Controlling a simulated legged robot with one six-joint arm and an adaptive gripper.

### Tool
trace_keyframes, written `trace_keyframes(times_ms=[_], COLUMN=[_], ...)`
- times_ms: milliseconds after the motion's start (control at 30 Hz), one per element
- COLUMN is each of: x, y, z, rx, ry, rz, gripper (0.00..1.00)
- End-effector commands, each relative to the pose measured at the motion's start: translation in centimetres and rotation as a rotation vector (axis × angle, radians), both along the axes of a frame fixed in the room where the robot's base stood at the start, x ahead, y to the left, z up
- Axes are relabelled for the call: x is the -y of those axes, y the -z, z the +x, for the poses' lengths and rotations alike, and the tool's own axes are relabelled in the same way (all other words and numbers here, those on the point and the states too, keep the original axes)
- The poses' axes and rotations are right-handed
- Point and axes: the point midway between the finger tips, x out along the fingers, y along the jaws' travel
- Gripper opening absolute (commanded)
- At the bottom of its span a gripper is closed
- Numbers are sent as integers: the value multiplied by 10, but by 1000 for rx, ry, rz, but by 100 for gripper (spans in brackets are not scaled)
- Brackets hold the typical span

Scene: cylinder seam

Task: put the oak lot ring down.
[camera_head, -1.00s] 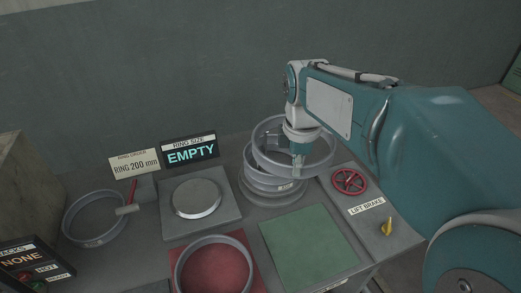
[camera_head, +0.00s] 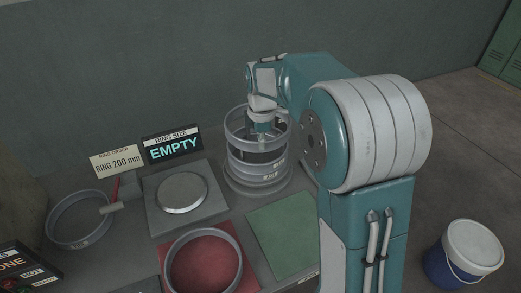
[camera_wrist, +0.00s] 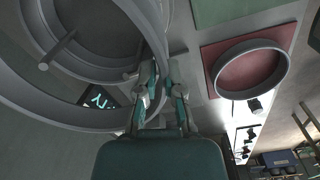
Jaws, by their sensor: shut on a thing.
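My gripper (camera_head: 262,128) is shut on the wall of a grey ring (camera_head: 236,143). I take it as the oak lot ring, though no lot mark is readable. The ring is roughly level and lies over a stack of similar grey rings (camera_head: 258,183) at the back of the bench. I cannot tell whether it touches the stack. In the wrist view my gripper (camera_wrist: 160,88) pinches the ring's edge, and the ring (camera_wrist: 40,105) curves away to the left. My arm hides part of the bench's right side.
A red mat (camera_head: 203,268) bears another ring (camera_head: 172,265). A green mat (camera_head: 283,237) is bare. A round plate (camera_head: 182,192) before the "EMPTY" display (camera_head: 172,147) is bare. At left lie a ring (camera_head: 75,243) and a red-handled tool (camera_head: 115,192). A bucket (camera_head: 470,250) stands on the floor.

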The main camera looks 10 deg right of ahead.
Motion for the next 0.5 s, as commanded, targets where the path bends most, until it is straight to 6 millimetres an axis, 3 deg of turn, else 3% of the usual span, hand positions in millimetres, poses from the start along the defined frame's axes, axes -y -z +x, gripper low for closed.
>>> trace_keyframes(times_ms=[167, 333, 500], x=[0, 0, 0], y=[13, 38, 40], z=[11, 9, 9], rx=[0, 1, 3], ry=[0, 0, 0], rz=[0, 0, 0], gripper=[0, 0, 0])
